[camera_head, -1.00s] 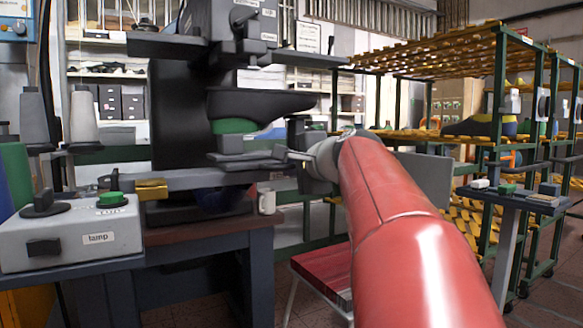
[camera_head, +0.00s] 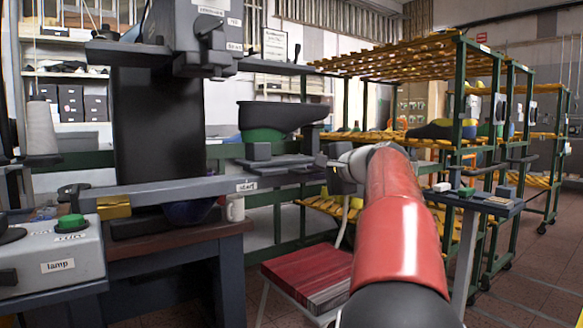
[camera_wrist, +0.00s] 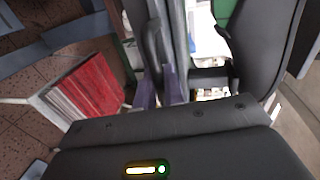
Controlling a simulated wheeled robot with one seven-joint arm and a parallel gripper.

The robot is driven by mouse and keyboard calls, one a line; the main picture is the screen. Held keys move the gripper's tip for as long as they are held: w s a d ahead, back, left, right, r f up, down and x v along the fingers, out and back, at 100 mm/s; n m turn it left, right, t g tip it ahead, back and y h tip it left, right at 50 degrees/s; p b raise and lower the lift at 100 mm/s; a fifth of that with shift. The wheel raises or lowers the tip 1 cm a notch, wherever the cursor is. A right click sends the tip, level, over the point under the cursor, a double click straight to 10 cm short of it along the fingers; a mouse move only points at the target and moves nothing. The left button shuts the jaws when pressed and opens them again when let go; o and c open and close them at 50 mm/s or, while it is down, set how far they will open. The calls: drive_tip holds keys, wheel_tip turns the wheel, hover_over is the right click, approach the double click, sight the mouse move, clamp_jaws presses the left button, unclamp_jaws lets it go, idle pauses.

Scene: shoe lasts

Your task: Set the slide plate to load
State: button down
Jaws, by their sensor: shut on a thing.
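The slide plate (camera_head: 280,164) is a flat grey plate on a long grey rail (camera_head: 170,190) of the press. It stands at the right end of the rail, out to the right of the press head (camera_head: 190,40). A dark shoe last (camera_head: 284,115) with a green part (camera_head: 262,135) sits above it. A label reading "start" (camera_head: 246,186) shows on the rail. My gripper (camera_head: 333,172) is at the plate's right end. In the wrist view its purple-grey fingers (camera_wrist: 158,90) are closed on a narrow grey part of the plate; the exact grip is partly hidden.
A control box (camera_head: 55,255) labelled "lamp" with a green button stands at the left. A white mug (camera_head: 235,208) is beneath the rail. A red stool (camera_head: 308,278) stands below my arm. A small side table (camera_head: 470,200) and yellow-slatted racks (camera_head: 400,62) are at the right.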

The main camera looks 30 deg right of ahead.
drive_tip(key=d+p, duration=0.2)
drive_tip(key=d, duration=0.5)
drive_tip(key=shift+p, duration=0.35)
drive_tip(key=c, duration=1.6)
unclamp_jaws()
drive_tip(key=shift+w+d, duration=0.1)
drive_tip(key=shift+d, duration=0.1)
drive_tip(key=shift+a, duration=0.1)
drive_tip(key=v, duration=0.8)
drive_tip(key=shift+w, duration=0.1)
